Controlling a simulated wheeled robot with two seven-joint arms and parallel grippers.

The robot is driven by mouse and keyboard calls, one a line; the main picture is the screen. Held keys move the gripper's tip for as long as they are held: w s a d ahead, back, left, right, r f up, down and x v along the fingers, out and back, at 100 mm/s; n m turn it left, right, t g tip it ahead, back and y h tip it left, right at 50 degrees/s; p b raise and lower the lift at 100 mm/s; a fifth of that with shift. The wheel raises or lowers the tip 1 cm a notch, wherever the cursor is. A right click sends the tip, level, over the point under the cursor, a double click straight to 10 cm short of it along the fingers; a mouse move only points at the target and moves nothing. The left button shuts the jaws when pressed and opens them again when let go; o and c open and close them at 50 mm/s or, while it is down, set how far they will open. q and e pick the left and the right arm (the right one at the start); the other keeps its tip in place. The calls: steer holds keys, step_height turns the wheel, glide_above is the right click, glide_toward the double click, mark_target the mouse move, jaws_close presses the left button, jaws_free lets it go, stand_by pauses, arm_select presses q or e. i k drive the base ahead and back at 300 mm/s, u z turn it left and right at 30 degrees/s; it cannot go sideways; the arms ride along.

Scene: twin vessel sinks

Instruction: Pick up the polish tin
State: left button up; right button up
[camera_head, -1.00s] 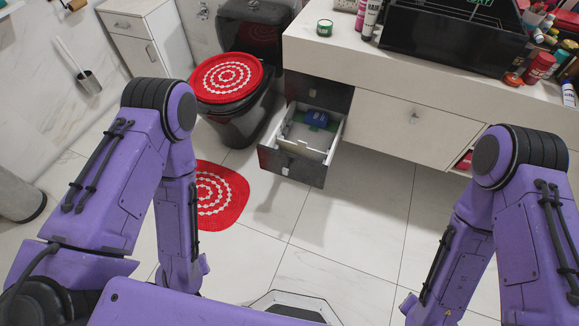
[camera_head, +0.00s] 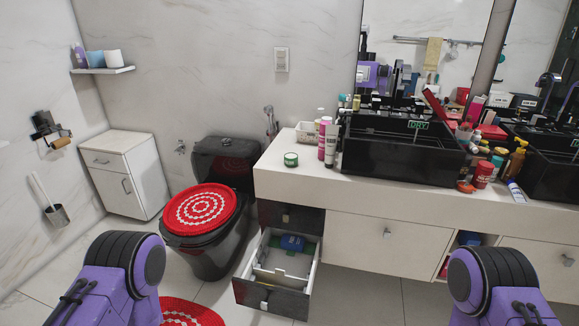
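A small round green tin with a pale label band, which looks like the polish tin (camera_head: 291,159), stands on the left part of the white counter (camera_head: 340,190), near its front edge. Pink and white tubes stand to its right, a short gap away. Only the upper parts of my two purple arms show, at the lower left and lower right. Both grippers are out of the picture, so their state is hidden. Nothing touches the tin.
An open drawer (camera_head: 270,295) juts out below the counter's left end, with a blue item inside. The toilet (camera_head: 225,160) with a red patterned lid cover stands left of the counter. A black vessel sink (camera_head: 385,165) and crowded bottles fill the counter further right.

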mark_target(291, 158)
steer(key=u, duration=1.45)
steer(key=i, duration=1.45)
steer(key=z, duration=2.85)
